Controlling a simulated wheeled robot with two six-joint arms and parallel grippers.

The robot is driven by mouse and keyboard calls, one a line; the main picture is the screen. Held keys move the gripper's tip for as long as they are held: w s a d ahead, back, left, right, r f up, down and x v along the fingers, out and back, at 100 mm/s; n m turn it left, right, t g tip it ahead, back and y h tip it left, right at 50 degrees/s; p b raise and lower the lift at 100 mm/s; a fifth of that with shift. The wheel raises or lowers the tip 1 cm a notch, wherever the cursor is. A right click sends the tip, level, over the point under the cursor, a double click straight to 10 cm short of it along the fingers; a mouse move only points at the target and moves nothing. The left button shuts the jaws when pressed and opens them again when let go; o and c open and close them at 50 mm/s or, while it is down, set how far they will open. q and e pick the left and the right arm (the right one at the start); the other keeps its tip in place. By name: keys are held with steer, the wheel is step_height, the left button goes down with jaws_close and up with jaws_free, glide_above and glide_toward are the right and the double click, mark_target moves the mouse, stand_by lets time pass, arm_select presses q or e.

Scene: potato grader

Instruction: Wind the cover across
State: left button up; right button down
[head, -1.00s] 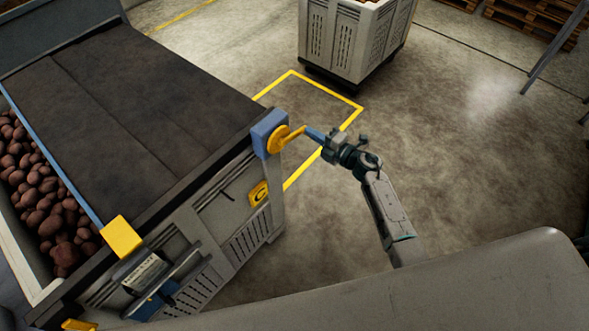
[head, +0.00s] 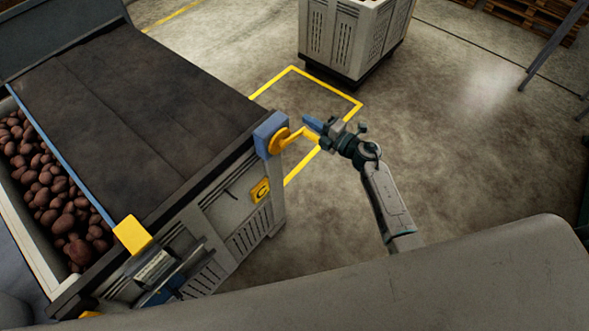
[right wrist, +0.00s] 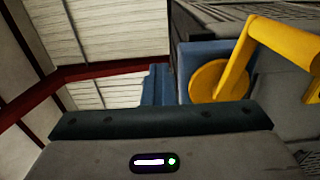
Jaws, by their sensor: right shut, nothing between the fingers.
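The dark cover (head: 130,110) lies over most of the large grey crate (head: 245,215). Its blue edge bar (head: 65,160) runs along the left, and potatoes (head: 60,205) show uncovered beside it. The yellow crank (head: 279,141) sits on a blue housing (head: 264,128) at the crate's right corner; its arm points right. The crank (right wrist: 240,65) also shows in the right wrist view, right of the fingers. My right gripper (head: 308,122) is shut and empty, just above the outer end of the crank arm in the picture; contact is unclear. My left gripper is not in view.
A light grey crate (head: 345,40) stands on the floor at the back. Pallets (head: 535,20) lie at the top right. A yellow block (head: 132,235) sits at the cover's near left corner.

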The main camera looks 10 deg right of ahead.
steer(key=s+a+r, duration=0.3)
steer(key=a+r, duration=0.1)
steer(key=shift+s+a+r, duration=0.25)
steer(key=shift+s+a, duration=0.1)
steer(key=shift+a, duration=0.05)
steer(key=c, duration=1.5)
jaws_free()
steer(key=shift+d, duration=0.1)
steer(key=o, duration=0.7)
